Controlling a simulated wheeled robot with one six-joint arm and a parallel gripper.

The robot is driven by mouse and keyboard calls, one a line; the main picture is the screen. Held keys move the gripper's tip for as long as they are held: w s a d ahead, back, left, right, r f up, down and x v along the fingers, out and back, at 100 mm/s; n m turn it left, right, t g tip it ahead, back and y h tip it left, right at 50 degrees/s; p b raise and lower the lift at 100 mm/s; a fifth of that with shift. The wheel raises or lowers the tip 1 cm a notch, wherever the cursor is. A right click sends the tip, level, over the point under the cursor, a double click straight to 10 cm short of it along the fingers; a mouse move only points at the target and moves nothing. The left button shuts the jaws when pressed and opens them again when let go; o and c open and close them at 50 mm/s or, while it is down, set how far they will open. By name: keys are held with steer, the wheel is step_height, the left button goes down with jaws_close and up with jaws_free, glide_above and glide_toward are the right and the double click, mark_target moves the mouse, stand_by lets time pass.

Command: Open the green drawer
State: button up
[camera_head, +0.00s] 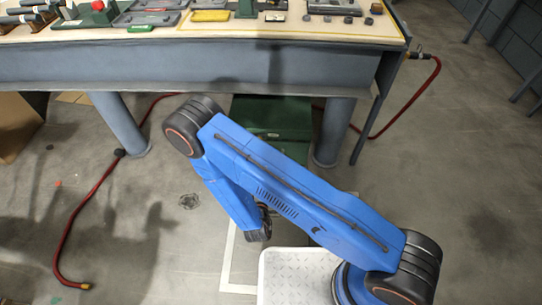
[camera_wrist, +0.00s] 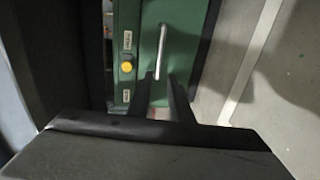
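The green drawer (camera_wrist: 181,40) fills the top middle of the wrist view, with a pale bar handle (camera_wrist: 162,45) on its front. My gripper (camera_wrist: 161,78) is open, its two dark fingers apart and pointing at the drawer front. The near end of the handle shows between the fingertips; I cannot tell whether they touch it. In the head view a green cabinet (camera_head: 268,112) stands under the workbench, partly hidden behind my blue arm. My gripper's fingers are hidden in that view. I see no gap that shows the drawer pulled out.
A yellow round knob (camera_wrist: 126,67) sits between small labels left of the handle. The workbench (camera_head: 200,62) overhangs the cabinet, with a leg (camera_head: 334,130) close on its right. A red hose (camera_head: 85,210) lies on the floor at left. Floor in front is mostly clear.

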steer(key=x, duration=1.7)
steer(key=shift+w+d+f, duration=0.1)
jaws_close()
